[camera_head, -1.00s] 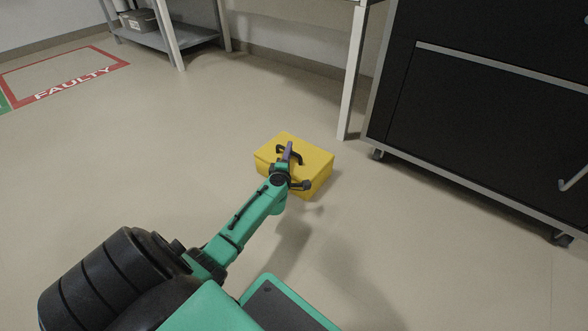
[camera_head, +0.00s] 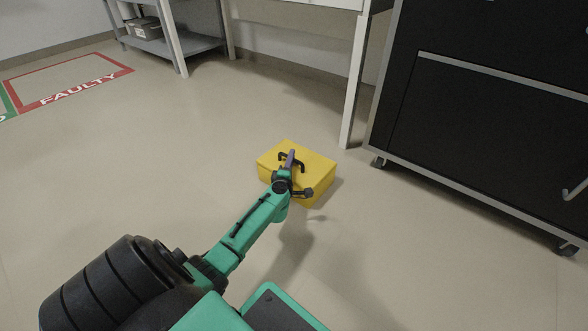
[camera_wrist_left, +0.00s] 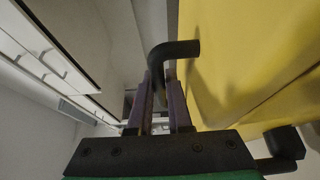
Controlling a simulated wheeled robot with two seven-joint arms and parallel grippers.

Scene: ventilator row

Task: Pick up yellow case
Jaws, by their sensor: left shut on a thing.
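The yellow case (camera_head: 311,169) is a box with a black handle (camera_head: 298,163) on its top, in the middle of the head view. My left gripper (camera_head: 290,160) reaches it from the lower left and is shut on the handle. In the left wrist view the purple fingers (camera_wrist_left: 161,106) close around the black handle (camera_wrist_left: 175,50), and the yellow case (camera_wrist_left: 240,60) fills the right side. I cannot tell from the head view whether the case touches the floor. My right gripper is not in view.
A black cabinet on castors (camera_head: 480,120) stands at the right. A white table leg (camera_head: 354,95) is behind the case. A grey shelf (camera_head: 165,43) stands at the back left. A red-framed floor area marked FAULTY (camera_head: 68,80) lies at left. Floor around the case is clear.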

